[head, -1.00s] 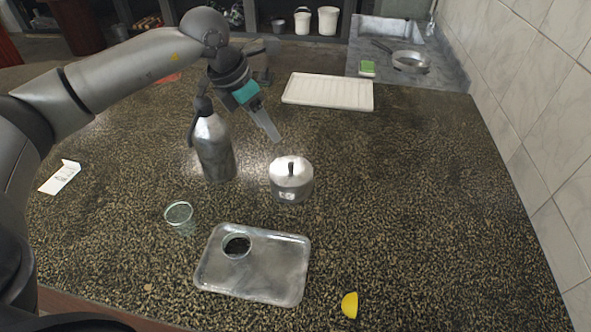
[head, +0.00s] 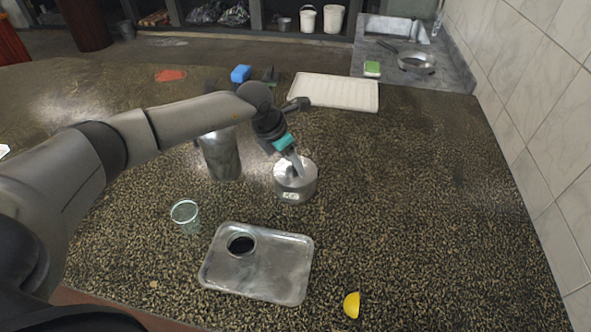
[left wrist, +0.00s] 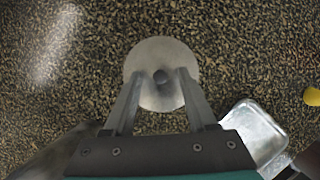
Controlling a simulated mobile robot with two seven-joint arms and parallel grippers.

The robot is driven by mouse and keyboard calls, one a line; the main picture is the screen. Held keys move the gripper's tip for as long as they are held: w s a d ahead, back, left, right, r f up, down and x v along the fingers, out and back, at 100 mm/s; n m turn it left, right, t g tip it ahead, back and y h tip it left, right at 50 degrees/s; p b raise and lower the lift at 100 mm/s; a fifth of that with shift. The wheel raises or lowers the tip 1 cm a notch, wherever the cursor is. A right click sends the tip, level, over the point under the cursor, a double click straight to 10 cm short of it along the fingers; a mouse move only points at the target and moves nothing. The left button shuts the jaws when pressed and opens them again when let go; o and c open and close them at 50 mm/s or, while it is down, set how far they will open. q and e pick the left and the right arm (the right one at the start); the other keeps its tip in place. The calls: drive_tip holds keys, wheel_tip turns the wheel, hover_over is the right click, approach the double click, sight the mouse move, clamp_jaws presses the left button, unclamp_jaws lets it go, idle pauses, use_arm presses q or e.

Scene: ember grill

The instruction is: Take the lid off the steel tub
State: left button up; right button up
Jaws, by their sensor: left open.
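The steel tub (head: 296,192) stands upright on the speckled counter with its lid (head: 281,172) on top. My left gripper (head: 300,174) is over the lid and hides the knob in the head view. I cannot tell whether the fingers touch the lid. My right gripper is not in view.
A steel bottle (head: 221,157) stands left of the tub, partly behind my arm. A metal tray (head: 285,270) with a small round container (head: 241,244), a glass (head: 186,215) and a lemon piece (head: 352,305) lie nearer. A white tray (head: 345,94) is behind. The right counter is clear.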

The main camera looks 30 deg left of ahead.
use_arm(q)
drive_tip(key=shift+w+f, duration=0.1)
drive_tip(key=shift+f, duration=0.2)
clamp_jaws()
idle(0.5)
